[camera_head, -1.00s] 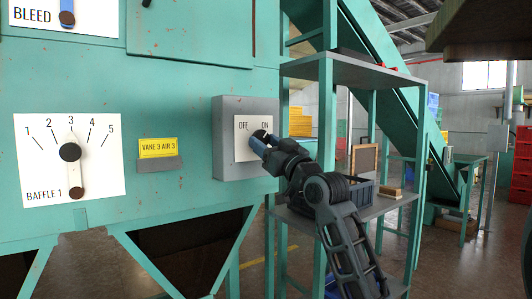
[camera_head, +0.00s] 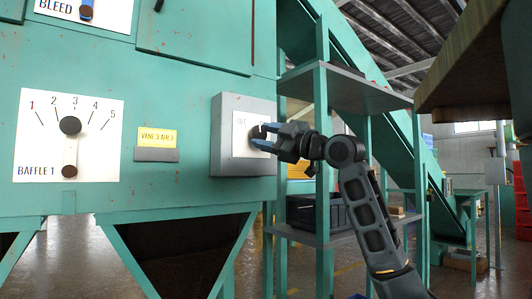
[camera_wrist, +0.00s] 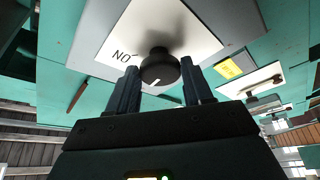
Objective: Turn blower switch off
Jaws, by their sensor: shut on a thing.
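The blower switch is a dark round knob (camera_head: 257,133) on a white plate (camera_head: 239,132) of a grey box fixed to the green machine. The plate carries OFF and ON lettering, and the ON side is mostly covered by my gripper in the head view. My gripper (camera_head: 264,136) reaches in from the right and is shut on the knob. In the wrist view the knob (camera_wrist: 160,68) sits between the two finger ends (camera_wrist: 162,84).
A baffle dial plate (camera_head: 68,138) and a yellow label (camera_head: 157,138) are on the panel to the left. A green shelf frame (camera_head: 343,90) with a dark crate (camera_head: 302,212) stands close behind my arm. A brown overhanging piece (camera_head: 470,70) is at upper right.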

